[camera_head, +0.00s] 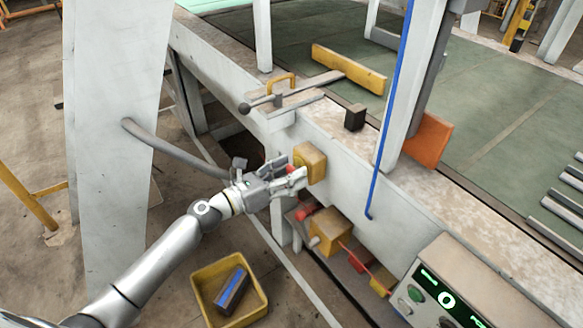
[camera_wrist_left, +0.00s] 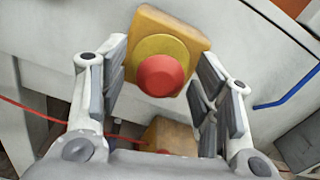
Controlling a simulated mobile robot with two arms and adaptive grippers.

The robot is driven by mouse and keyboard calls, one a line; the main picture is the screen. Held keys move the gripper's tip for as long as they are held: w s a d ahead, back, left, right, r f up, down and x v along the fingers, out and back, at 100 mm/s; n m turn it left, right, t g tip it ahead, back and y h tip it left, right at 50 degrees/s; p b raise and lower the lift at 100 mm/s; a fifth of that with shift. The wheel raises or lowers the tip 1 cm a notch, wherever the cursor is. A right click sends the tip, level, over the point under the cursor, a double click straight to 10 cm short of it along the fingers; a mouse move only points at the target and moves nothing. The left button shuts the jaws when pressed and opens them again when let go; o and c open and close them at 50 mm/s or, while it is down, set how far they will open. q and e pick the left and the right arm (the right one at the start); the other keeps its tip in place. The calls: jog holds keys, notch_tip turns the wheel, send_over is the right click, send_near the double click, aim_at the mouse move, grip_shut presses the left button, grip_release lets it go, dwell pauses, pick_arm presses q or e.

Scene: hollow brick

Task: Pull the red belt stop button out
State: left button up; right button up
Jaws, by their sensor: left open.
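The red belt stop button (camera_wrist_left: 161,76) sits on a yellow round collar (camera_wrist_left: 152,52) on a yellow-orange box (camera_wrist_left: 178,22) fixed to the pale side wall of the machine. In the head view the box (camera_head: 311,163) shows at the middle, and a bit of the red button (camera_head: 298,160) shows by the fingers. My left gripper (camera_head: 297,174) is open in front of the button. In the left wrist view its fingers (camera_wrist_left: 166,92) stand to either side of the button, with gaps on both sides. My right gripper is not in view.
Below is a second yellow box (camera_head: 329,231) with red parts. A control panel (camera_head: 446,297) stands at lower right, and a blue cord (camera_head: 389,115) hangs nearby. A yellow bin (camera_head: 263,292) sits on the floor. A lever with a black knob (camera_head: 245,108) juts out above my gripper.

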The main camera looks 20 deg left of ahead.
pick_arm(q)
jog(key=shift+w+d, duration=0.3)
jog(key=shift+w, duration=0.05)
jog(key=shift+c, duration=0.5)
grip_shut()
jog(key=shift+s+a+f, duration=0.2)
jog(key=shift+s+a, duration=0.05)
jog(key=shift+s, duration=0.05)
jog(key=shift+s+a+b, duration=0.1)
jog(key=shift+s+b, duration=0.05)
jog(key=shift+b, duration=0.2)
jog(key=shift+c, duration=1.7)
grip_release()
jog(key=shift+r, duration=0.1)
jog(key=o, duration=0.4)
jog(key=shift+s+a, duration=0.1)
jog(key=shift+o, duration=0.2)
